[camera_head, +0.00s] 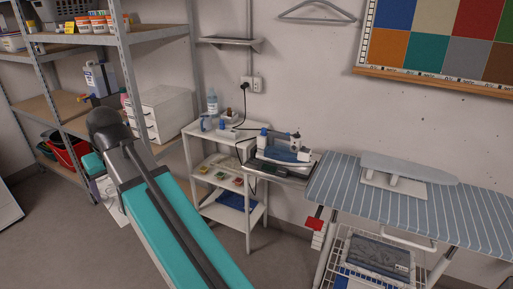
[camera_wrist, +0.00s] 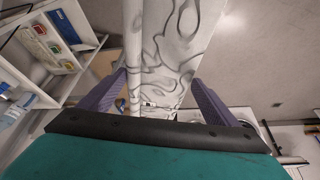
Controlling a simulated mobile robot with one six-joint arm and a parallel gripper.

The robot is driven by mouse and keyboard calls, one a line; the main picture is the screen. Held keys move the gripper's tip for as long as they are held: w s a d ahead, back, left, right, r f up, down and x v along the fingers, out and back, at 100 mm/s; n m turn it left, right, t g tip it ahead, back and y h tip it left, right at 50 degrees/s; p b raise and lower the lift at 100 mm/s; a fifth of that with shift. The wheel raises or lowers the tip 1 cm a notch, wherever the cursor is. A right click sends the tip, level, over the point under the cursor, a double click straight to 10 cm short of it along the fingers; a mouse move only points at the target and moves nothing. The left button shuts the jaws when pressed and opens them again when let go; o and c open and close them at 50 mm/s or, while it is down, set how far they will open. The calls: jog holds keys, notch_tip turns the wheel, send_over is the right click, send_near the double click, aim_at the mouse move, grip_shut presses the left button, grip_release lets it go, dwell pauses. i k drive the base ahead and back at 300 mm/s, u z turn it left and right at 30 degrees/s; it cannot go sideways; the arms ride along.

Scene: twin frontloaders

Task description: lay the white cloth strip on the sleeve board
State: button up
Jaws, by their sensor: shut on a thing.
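The white cloth strip (camera_wrist: 172,45), marked with grey wavy lines, hangs between the two purple fingers of my gripper (camera_wrist: 160,82) in the wrist view. My gripper is shut on it, though the exact pinch is hard to see. The strip runs up out of that frame. The sleeve board (camera_head: 415,167) is a narrow grey padded board on a pale stand at the right of the head view. It stands on the striped ironing board, and its top is bare.
The blue striped ironing board (camera_head: 365,196) has a wire rack (camera_head: 352,262) with a folded dark cloth below. An iron (camera_head: 285,150) stands at its left end. A white cart (camera_head: 228,178) with bottles is beside it. Metal shelves (camera_head: 60,95) stand left.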

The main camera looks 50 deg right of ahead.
aim_at(382, 160)
jog(key=k, duration=0.3)
jog(key=z, duration=1.05)
jog(key=i, duration=0.55)
jog(key=u, duration=0.2)
